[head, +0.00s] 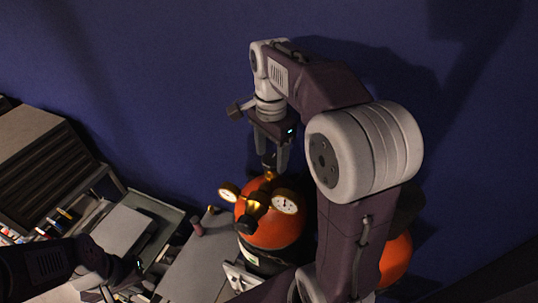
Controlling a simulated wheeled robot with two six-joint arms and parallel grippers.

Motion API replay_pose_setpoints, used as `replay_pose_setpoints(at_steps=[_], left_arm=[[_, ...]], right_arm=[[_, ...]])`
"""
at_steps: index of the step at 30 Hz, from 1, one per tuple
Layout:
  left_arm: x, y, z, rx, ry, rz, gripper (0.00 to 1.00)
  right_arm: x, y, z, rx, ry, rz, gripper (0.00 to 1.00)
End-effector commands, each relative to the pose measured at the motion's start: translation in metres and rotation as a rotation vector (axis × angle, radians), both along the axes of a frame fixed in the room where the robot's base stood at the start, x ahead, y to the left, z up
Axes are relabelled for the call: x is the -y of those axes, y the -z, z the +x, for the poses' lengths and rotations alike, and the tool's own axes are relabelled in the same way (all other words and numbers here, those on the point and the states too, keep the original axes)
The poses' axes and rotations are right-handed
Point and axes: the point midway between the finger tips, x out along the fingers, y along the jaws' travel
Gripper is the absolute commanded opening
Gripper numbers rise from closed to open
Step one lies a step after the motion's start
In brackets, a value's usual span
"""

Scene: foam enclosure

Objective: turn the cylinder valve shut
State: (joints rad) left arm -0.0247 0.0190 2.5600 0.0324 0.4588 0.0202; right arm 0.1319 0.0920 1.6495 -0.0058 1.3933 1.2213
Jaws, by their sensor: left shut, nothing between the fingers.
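The orange cylinder (268,230) stands upright at the lower middle of the head view, with a brass regulator and two round gauges on top. Its valve (270,162) is at the top, partly hidden by my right gripper (275,160). That gripper points down from above, with its two fingers apart and the dark valve handwheel at or between their tips. I cannot tell whether the fingers touch it. My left gripper (125,293) is low at the left, shut and empty, away from the cylinder and partly cut off by the picture's bottom edge.
A second orange cylinder (396,262) shows behind my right arm. A grey drawer cabinet (40,165) stands at the far left, with small coloured items by it. A grey tray (150,208) and a bench top (195,262) lie left of the cylinder. The blue wall behind is bare.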

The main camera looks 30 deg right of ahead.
Motion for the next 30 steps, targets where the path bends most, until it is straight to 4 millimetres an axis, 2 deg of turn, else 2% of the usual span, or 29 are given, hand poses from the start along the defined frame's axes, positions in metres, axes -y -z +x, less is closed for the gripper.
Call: replay_pose_setpoints(at_steps=[11, 14, 19, 24, 30], left_arm=[[0.000, 0.001, 0.000, 0.000, 0.000, 0.000, 0.00], [0.000, 0.005, 0.000, 0.000, 0.000, 0.000, 0.00], [0.000, 0.007, 0.000, 0.000, 0.000, 0.000, 0.00], [0.000, 0.005, 0.000, 0.000, 0.000, 0.000, 0.00], [0.000, 0.004, 0.000, 0.000, 0.000, 0.000, 0.00]], right_arm=[[-0.001, -0.002, 0.000, -0.003, -0.002, 0.004, 0.70], [-0.001, -0.015, 0.000, -0.001, -0.001, 0.005, 0.70], [0.001, -0.053, 0.001, 0.000, -0.001, 0.004, 0.70], [0.002, -0.080, 0.001, -0.002, 0.000, 0.006, 0.70], [0.003, -0.089, 0.000, -0.005, 0.000, 0.006, 0.70]])
